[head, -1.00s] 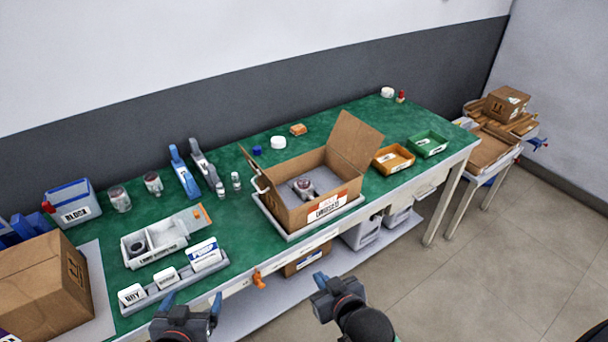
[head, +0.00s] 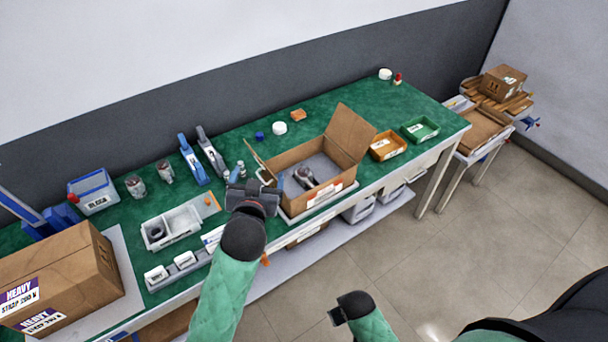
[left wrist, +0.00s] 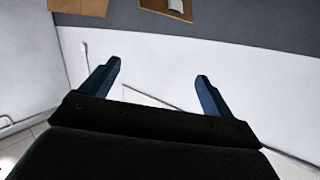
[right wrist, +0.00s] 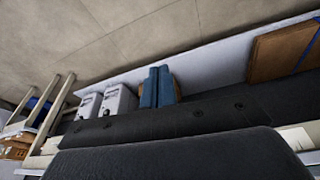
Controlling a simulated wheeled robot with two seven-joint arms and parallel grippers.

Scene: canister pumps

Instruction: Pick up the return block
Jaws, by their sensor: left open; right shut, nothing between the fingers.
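A grey rack (head: 200,272) at the bench's front left holds white label blocks. The left block (head: 155,275) and middle block (head: 184,257) show; the right one (head: 212,238) is partly hidden behind my left arm. Their lettering is too small to read, so I cannot tell which is the return block. My left gripper (head: 252,180) is open and empty, right of the rack and by the left side of the open carton; its spread fingers show in the left wrist view (left wrist: 158,75). My right gripper (head: 337,316) is low in front of the bench; the right wrist view shows its fingers (right wrist: 157,85) closed together, empty.
The open carton (head: 328,190) holds a dark and metallic part (head: 305,177). A white tray (head: 172,228) stands behind the rack. A large closed carton (head: 65,275) is at the left. Orange (head: 388,147) and green (head: 421,130) trays stand at the right.

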